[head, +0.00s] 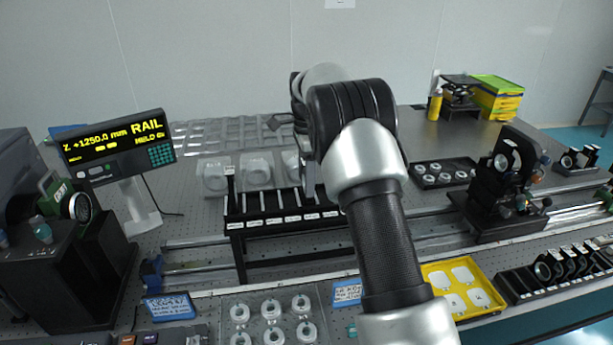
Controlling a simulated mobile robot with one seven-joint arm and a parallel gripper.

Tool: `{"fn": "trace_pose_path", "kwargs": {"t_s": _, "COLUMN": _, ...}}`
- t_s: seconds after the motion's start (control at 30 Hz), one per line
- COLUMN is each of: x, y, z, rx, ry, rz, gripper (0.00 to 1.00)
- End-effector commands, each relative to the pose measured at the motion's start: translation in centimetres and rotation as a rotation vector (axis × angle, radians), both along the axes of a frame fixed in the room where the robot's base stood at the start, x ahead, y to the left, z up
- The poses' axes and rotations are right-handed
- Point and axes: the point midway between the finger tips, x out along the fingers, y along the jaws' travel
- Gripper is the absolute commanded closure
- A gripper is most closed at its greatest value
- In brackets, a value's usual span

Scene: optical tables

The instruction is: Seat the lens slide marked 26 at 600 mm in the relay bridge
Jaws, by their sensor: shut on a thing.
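The relay bridge (240,227) is a black frame with several slots and a row of small white labels along its front, standing over the rail left of centre. My gripper (309,188) is only partly in view, at the right part of the bridge, mostly hidden behind my wrist and forearm. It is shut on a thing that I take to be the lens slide. The slide's mark 26 and its lens cannot be seen. I cannot tell whether it touches a slot. The bridge's right end is covered by my arm, and its labels are too small to read.
A display (118,146) reading +1250.0 mm RAIL stands left. White round-topped pieces (256,171) stand behind the bridge. A dark optics mount (500,195) sits on the rail at right. A yellow tray (432,271) and a plate of white rings (255,325) lie in front.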

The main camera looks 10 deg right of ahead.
Motion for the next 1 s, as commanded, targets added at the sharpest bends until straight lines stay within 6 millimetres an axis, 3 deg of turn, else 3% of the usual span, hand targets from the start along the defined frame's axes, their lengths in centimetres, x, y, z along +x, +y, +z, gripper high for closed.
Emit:
{"fn": "trace_pose_path", "kwargs": {"t_s": 0.77, "x": 0.01, "y": 0.02, "z": -0.43, "rx": 0.000, "ry": 0.000, "rz": 0.000, "gripper": 0.71}}
{"fn": "trace_pose_path", "kwargs": {"t_s": 0.8, "x": 0.01, "y": 0.01, "z": -0.39, "rx": 0.000, "ry": -0.001, "rz": 0.000, "gripper": 0.37}}
{"fn": "trace_pose_path", "kwargs": {"t_s": 0.9, "x": 0.01, "y": 0.02, "z": -0.39, "rx": 0.000, "ry": -0.001, "rz": 0.000, "gripper": 0.22}}
{"fn": "trace_pose_path", "kwargs": {"t_s": 1.0, "x": 0.01, "y": 0.01, "z": -0.40, "rx": 0.000, "ry": 0.000, "rz": 0.000, "gripper": 0.22}}
